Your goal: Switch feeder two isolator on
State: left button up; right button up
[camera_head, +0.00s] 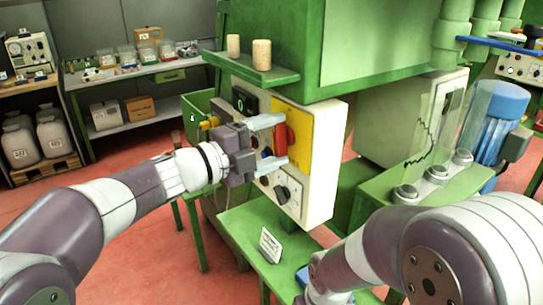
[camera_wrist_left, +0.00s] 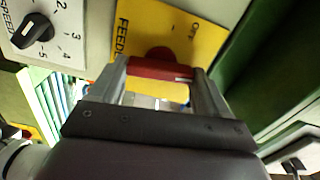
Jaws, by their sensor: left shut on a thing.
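The isolator's red handle (camera_head: 281,137) sits on a yellow plate (camera_head: 302,150) on the front of a pale control box (camera_head: 322,185). In the left wrist view the red handle (camera_wrist_left: 160,70) lies across between the fingers, over the yellow plate (camera_wrist_left: 150,25), where "FEED" and "OFF" can be read; the rest of the lettering is hidden. My left gripper (camera_head: 277,141) is shut on the handle, one finger at each end of it. It also shows in the left wrist view (camera_wrist_left: 160,74). My right arm comes in at the lower right, and its gripper is out of view.
A speed dial (camera_wrist_left: 32,35) is beside the plate. Two corks (camera_head: 262,55) stand on the green shelf (camera_head: 240,67) above. A small white card (camera_head: 270,245) stands on the green bench below.

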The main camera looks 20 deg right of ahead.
pick_arm(q)
jog(key=shift+m+b, duration=0.75)
jog(key=shift+m, duration=0.05)
jog(key=o, duration=1)
jog(key=b+v, duration=0.2)
jog(key=v, duration=1)
jog(key=shift+s+a, duration=0.15)
jog(key=shift+a, duration=0.15)
